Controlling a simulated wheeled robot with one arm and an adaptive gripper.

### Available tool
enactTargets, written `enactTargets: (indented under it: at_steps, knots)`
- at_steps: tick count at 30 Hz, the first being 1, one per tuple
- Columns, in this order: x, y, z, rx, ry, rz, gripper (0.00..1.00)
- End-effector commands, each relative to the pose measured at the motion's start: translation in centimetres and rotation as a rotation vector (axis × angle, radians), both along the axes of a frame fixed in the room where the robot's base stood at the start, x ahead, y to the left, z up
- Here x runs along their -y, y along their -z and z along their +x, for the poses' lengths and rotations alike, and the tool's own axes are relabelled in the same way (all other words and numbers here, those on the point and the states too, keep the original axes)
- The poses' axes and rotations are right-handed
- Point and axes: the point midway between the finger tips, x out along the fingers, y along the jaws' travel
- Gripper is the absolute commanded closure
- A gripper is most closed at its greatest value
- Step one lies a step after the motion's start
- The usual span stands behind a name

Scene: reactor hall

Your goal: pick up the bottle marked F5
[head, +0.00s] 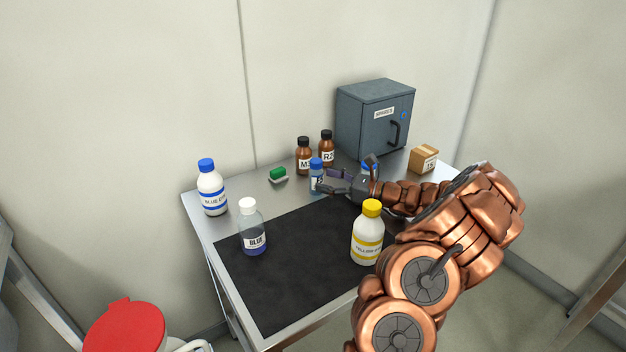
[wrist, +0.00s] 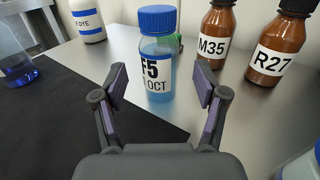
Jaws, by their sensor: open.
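The bottle marked F5 (wrist: 158,62) is small and clear, with blue liquid, a blue cap and a white label. It stands upright on the bare metal of the table, and in the head view it is the small blue-capped bottle (head: 316,178) left of my gripper. My gripper (wrist: 162,84) is open and empty, low over the table. Its fingers point at the bottle, one to each side in the wrist view, with visible gaps. In the head view my gripper (head: 329,183) is close to the bottle; I cannot tell how far the bottle lies between the fingertips.
Brown bottles M35 (wrist: 213,35) and R27 (wrist: 279,42) stand just right of it. The yellow-capped bottle (head: 368,240), blue dye bottle (head: 211,195) and BLUE flask (head: 252,235) stand farther off. A grey cabinet (head: 370,125) is at the back.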

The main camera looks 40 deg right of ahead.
Motion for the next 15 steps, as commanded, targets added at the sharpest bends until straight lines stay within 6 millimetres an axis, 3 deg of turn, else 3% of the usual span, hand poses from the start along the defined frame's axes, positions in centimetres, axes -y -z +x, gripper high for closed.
enactTargets:
  at_steps: [6,15]
  knots:
    - [-1.6,0.1,2.5,-0.002,-0.003,0.000,0.28]
    - [-1.8,0.0,3.0,-0.002,0.001,-0.001,0.28]
